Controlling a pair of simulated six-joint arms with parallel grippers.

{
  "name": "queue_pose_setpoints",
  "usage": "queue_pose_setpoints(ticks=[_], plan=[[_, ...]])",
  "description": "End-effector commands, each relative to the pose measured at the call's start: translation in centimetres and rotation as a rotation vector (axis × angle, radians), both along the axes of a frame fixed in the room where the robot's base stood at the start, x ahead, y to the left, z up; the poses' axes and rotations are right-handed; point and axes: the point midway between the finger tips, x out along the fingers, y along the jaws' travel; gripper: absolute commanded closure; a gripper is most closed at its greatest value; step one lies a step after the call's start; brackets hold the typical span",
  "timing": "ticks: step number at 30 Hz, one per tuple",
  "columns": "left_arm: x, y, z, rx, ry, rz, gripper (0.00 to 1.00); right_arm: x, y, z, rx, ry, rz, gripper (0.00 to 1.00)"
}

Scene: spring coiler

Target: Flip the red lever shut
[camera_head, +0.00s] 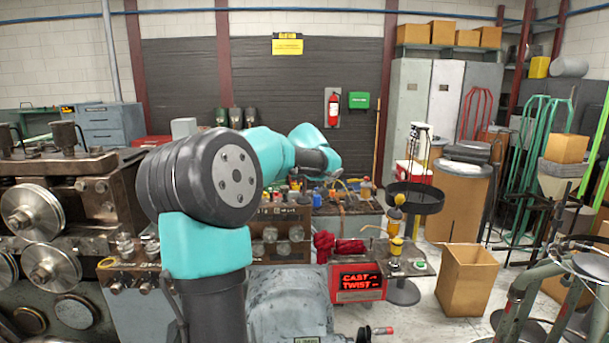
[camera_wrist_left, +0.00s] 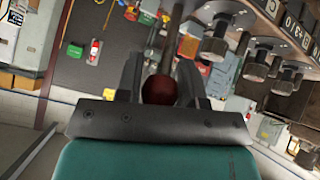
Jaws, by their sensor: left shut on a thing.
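The red lever shows in the left wrist view as a dark red round knob (camera_wrist_left: 159,90) with a thin grey rod running up from behind it. My left gripper (camera_wrist_left: 160,82) has one dark finger on each side of the knob and is shut on it. In the head view my large teal and black left arm fills the middle left, and I cannot make out the fingertips or the knob there. How far the lever is tilted is hard to tell. My right gripper is in neither view.
Metal rollers (camera_wrist_left: 215,45) and a numbered block (camera_wrist_left: 290,22) are close right of the fingers in the wrist view.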

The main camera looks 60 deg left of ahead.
Motion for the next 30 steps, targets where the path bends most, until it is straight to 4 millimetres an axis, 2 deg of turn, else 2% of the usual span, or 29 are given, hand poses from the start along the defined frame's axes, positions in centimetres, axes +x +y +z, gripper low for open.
queue_pose_setpoints(ticks=[14, 15, 22, 30], plan=[[-0.17, -0.18, 0.16, 0.002, -0.002, 0.000, 1.00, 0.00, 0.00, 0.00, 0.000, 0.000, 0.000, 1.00], [-0.17, -0.18, 0.17, 0.002, -0.002, 0.001, 0.64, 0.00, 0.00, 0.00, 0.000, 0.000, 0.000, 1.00], [-0.14, -0.17, 0.09, 0.002, -0.001, 0.000, 0.42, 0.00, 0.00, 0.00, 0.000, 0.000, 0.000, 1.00], [-0.13, -0.19, 0.08, 0.001, 0.000, 0.000, 0.41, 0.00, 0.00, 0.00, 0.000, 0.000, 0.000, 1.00]])
